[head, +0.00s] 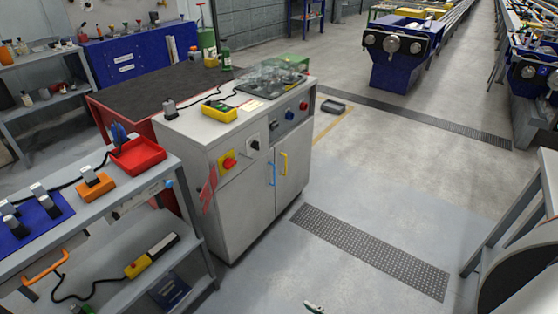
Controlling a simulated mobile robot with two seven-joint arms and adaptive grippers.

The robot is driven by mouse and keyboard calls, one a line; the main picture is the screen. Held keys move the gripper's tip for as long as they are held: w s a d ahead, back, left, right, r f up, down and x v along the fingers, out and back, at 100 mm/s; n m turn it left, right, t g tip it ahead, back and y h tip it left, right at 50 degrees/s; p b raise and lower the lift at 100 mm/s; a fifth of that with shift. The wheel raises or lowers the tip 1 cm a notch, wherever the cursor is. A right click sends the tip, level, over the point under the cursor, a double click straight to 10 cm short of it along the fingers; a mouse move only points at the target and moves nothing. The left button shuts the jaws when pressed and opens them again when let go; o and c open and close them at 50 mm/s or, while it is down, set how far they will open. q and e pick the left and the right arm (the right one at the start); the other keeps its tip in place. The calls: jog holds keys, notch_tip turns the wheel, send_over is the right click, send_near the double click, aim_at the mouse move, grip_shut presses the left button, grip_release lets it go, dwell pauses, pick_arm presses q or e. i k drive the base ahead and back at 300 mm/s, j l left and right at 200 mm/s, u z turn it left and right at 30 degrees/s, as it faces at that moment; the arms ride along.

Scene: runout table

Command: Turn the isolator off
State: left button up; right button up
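A red rotary handle on a yellow plate (228,161), which looks like the isolator, is on the upper left of the front of a grey cabinet (235,215). The handle looks roughly level, but its markings are too small to read. To its right on the same front are a black switch on a white plate (253,145), a blue knob (290,115) and a red knob (303,105).
The cabinet doors have a blue handle (271,174) and a yellow handle (284,163). A red tag (208,190) hangs on the cabinet's left side. A grey shelf bench with a red bin (137,154) stands close at left. The floor in front is open, with a drain grate (370,250).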

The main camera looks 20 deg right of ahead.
aim_at(228, 163)
jog(key=z, duration=0.3)
jog(key=i+l+u, duration=0.1)
jog(key=u, duration=0.35)
jog(key=l+u, duration=0.4)
jog(key=i+l+u, duration=0.2)
jog(key=l, duration=0.3)
jog(key=l+u, duration=0.15)
jog(key=l, duration=0.3)
jog(key=l+u, duration=0.2)
jog(key=l, duration=1.75)
